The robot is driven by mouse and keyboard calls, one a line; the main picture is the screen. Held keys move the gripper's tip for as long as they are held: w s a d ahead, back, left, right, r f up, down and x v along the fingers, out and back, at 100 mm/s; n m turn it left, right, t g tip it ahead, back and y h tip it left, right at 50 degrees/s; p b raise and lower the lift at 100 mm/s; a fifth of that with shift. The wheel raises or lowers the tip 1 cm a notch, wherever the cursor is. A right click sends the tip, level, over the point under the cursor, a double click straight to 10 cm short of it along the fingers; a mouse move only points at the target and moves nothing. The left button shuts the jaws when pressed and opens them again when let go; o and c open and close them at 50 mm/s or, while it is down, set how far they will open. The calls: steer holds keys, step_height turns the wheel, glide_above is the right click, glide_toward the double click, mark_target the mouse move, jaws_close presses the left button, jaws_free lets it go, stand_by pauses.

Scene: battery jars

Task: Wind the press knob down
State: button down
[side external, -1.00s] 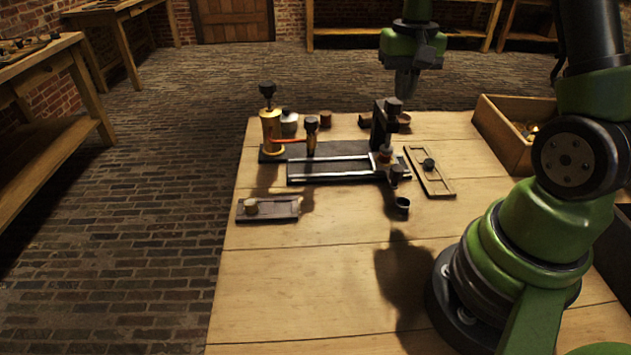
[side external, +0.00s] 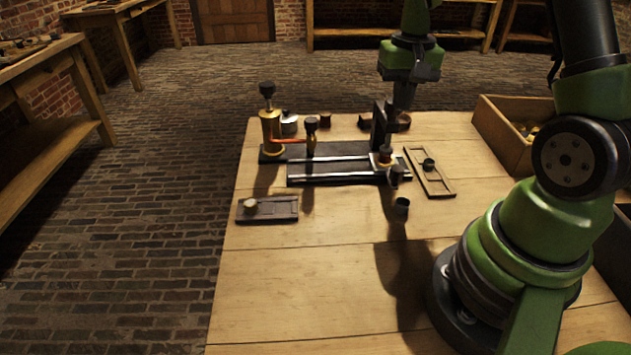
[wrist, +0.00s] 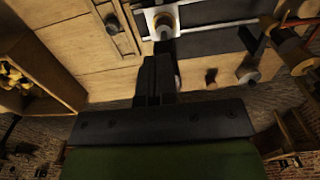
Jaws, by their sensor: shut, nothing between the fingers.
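A brass column (side external: 270,132) with a black knob stands at the left end of the base. A slotted wooden frame (side external: 440,182) lies right of the press, and a wooden bin (side external: 487,125) stands beyond it. The near table is clear.

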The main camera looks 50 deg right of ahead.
steer(key=shift+w+a+f, duration=0.15)
steer(key=shift+a+f, duration=0.05)
steer(key=shift+f, duration=0.35)
step_height(320, 180, up, 6)
steer(key=shift+s+a, duration=0.2)
steer(key=shift+s, duration=0.1)
stand_by(0.5)
steer(key=shift+r, duration=0.1)
steer(key=s+a+r+n+t, duration=0.1)
steer(key=s+a+r+t, duration=0.1)
steer(key=a, duration=0.4)
steer(key=s+a+r+n+t+y, duration=0.1)
steer(key=s+a+r+n+t, duration=0.1)
steer(key=s+a+r, duration=0.2)
steer(key=s+a+r+n+t+y, duration=0.1)
steer(key=s+a+r+n+t, duration=0.1)
steer(key=s+a, duration=0.3)
steer(key=a+r+t, duration=0.1)
steer(key=a, duration=0.2)
steer(key=shift+s+r, duration=0.25)
steer(key=shift+s, duration=0.1)
